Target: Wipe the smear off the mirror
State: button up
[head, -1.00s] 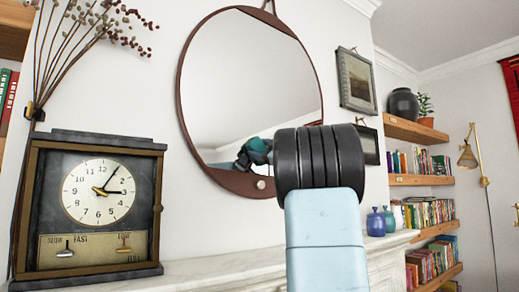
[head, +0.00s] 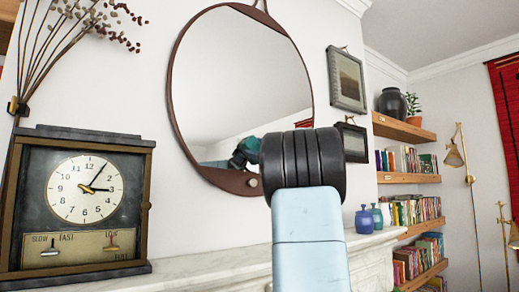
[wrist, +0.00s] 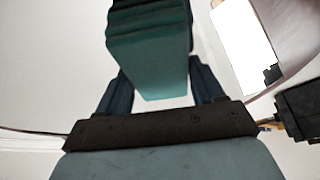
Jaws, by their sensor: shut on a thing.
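The round mirror (head: 243,75) hangs on the white wall in a brown frame with a strap. No smear can be made out on its glass. My gripper (wrist: 160,80) is shut on a dark teal ridged block (wrist: 148,65) in the wrist view; what the block is made of is unclear. In the head view my black wrist and pale blue arm hide the gripper and cover the mirror's lower right edge. A small dark and teal shape shows over the lower glass; I cannot tell whether it is a reflection. Contact between block and glass cannot be told.
A clock (head: 84,190) in a dark case stands on the left of the marble mantel (head: 200,268). Dried stems (head: 60,45) rise behind it. Blue jars (head: 364,219) stand right of my arm. Pictures (head: 346,78) and bookshelves (head: 409,178) are further right.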

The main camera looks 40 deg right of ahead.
aim_at(225, 141)
jog(key=shift+w+a+r, duration=0.1)
jog(key=shift+a+r, duration=0.1)
jog(key=shift+a, duration=1.55)
jog(key=shift+s+a+r, duration=0.1)
jog(key=shift+a+r, duration=0.05)
jog(key=shift+a, duration=1.65)
jog(key=shift+w+a+r, duration=0.1)
jog(key=shift+a+r, duration=0.1)
jog(key=shift+a, duration=1.55)
jog(key=s, duration=0.6)
jog(key=shift+s, duration=1.5)
